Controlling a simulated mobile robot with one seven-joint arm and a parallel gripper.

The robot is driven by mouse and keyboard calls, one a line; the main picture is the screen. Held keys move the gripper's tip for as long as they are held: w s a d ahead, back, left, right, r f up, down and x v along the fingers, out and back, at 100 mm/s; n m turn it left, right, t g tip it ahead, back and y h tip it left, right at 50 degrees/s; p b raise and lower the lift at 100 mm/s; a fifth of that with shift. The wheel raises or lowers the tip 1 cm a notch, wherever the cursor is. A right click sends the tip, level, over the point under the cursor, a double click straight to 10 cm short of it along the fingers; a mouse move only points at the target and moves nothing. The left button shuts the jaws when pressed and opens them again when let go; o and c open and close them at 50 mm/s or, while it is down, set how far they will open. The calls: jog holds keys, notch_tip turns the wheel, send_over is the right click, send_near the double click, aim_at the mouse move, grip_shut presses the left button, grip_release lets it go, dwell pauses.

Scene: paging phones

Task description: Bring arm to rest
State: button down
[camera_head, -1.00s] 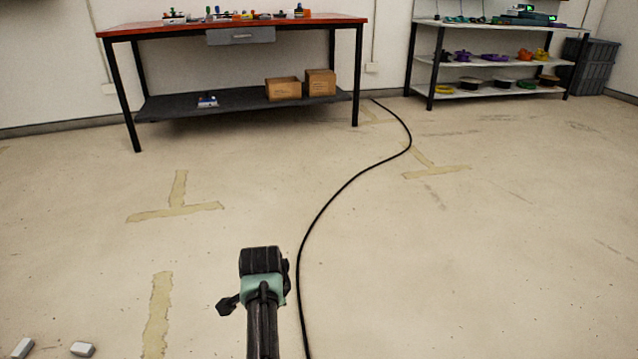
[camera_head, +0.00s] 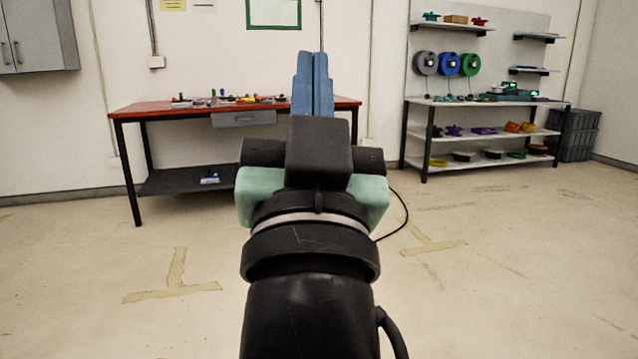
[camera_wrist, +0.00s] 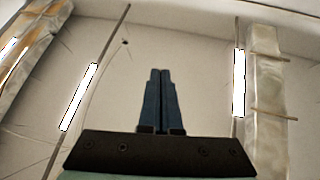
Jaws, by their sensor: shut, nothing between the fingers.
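My gripper (camera_head: 313,85) stands raised in the middle of the head view, its blue fingers pointing up and together. It is shut and empty. In the wrist view the shut fingers (camera_wrist: 161,100) point toward the ceiling (camera_wrist: 200,65) and its lit strip lamps. My arm and gripper hide part of the red-topped workbench (camera_head: 150,109) and the floor behind them.
The workbench holds several small coloured items, with a drawer (camera_head: 243,118) below its top. A shelf rack (camera_head: 480,135) with spools and coloured parts stands at the right, beside grey crates (camera_head: 578,135). Open floor surrounds my arm.

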jog(key=s+r+n+t+p, duration=0.1)
jog(key=s+r+t+p, duration=0.1)
jog(key=s+r, duration=0.5)
notch_tip(320, 180, up, 36)
jog(key=p, duration=3.6)
jog(key=shift+s+d+p, duration=0.2)
jog(key=shift+s+p, duration=0.1)
